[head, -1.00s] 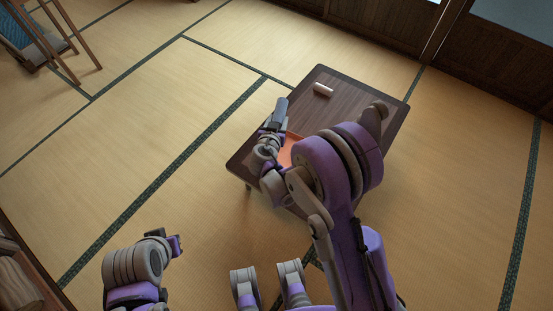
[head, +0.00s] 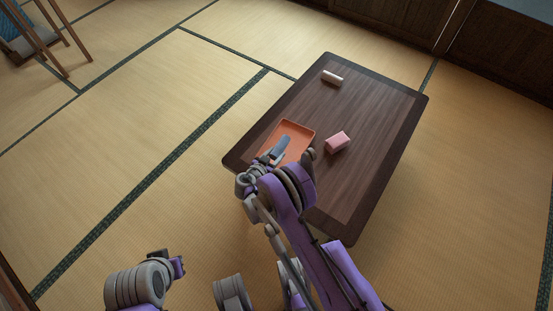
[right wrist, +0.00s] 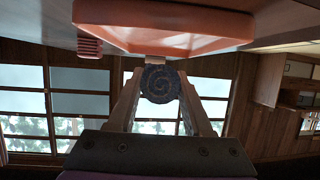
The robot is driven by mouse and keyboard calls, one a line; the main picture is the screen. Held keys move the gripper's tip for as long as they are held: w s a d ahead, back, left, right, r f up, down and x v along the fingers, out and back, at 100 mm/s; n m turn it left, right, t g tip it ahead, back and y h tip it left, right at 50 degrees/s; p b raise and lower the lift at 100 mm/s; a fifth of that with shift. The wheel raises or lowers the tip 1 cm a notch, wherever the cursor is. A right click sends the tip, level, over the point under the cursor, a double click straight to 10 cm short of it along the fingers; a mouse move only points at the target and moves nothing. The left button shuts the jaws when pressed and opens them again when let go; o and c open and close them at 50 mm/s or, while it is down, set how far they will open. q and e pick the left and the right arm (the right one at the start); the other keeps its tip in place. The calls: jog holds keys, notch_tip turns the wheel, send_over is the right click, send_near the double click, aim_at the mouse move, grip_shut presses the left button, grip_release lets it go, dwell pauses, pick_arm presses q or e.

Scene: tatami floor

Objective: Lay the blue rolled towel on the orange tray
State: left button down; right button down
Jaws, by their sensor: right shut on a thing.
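The orange tray (head: 296,128) lies on the left side of the dark low table; its rim also shows at the top of the right wrist view (right wrist: 165,48). My right gripper (head: 268,161) is shut on the blue rolled towel (head: 281,148), which appears over the tray's near part in the head view. In the right wrist view, the towel's dark spiral end (right wrist: 160,84) sits between both fingers, apart from the tray in that picture. The exact height above the tray is unclear. My left gripper (head: 175,262) is at the lower left, away from the table; its jaws are unclear.
The dark table (head: 385,115) carries a pink block (head: 338,142) right of the tray and a pale roll (head: 332,77) at the far end. A wooden rack (head: 38,42) stands at the upper left. The tatami floor left of the table is clear.

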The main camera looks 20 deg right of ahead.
jog(key=shift+f+b, duration=0.5)
jog(key=shift+f, duration=1.6)
jog(key=shift+f, duration=0.2)
jog(key=shift+c, duration=1.6)
grip_release()
jog(key=shift+r, duration=0.15)
